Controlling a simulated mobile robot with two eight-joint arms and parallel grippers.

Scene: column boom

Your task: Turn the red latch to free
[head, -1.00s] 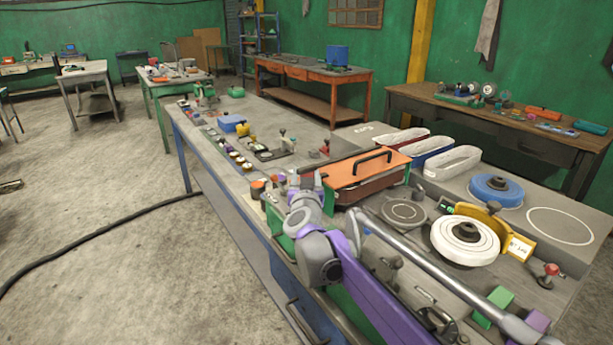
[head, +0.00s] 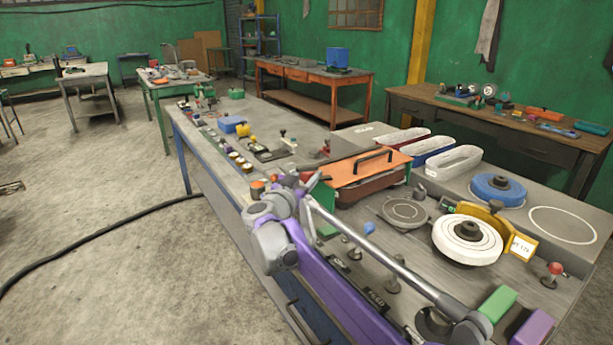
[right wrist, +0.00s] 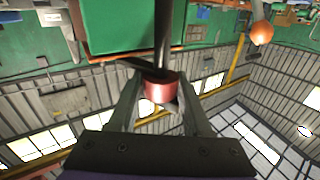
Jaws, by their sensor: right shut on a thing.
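My right gripper (head: 302,182) is at the near left end of the orange-lidded box, above the front edge of the bench. In the right wrist view it is shut on a red cylindrical knob (right wrist: 161,86) on a dark rod, which I take to be the red latch. The knob sits between the two fingers. In the head view the gripper and wrist hide the latch, so its angle cannot be read there. My left gripper is not in view.
The orange-lidded box (head: 367,170) stands just right of my gripper. A white wheel (head: 467,240), a blue wheel (head: 497,188) and a red-topped knob (head: 554,269) are farther right. Small parts line the bench's left edge. The floor at left is mostly open, with a black cable (head: 110,222).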

